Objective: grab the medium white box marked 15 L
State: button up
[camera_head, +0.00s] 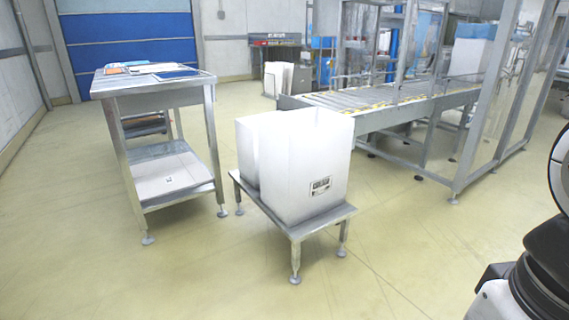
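White open-topped boxes stand on a low metal stand (318,221) near the middle of the head view. The front box (290,180) is upright and has a small dark-printed label (320,187) low on its right face. The label is too small to read, so I cannot tell whether it says 15 L. A second white box (246,153) seems to stand close behind it on the left, mostly hidden. My gripper is not in view; only parts of my own arm show at the right edge, well apart from the boxes.
A metal table (150,84) with papers on top and a lower shelf stands left of the boxes. A roller conveyor (385,100) inside a metal frame (470,150) runs behind them to the right. The floor (400,260) in front and to the right is clear.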

aim_at(305, 154)
jog(key=i+j, duration=0.2)
jog(key=i, duration=0.25)
jog(key=i+j+z, duration=0.1)
jog(key=i, duration=0.35)
jog(key=i+j, duration=0.25)
jog(key=i, duration=0.2)
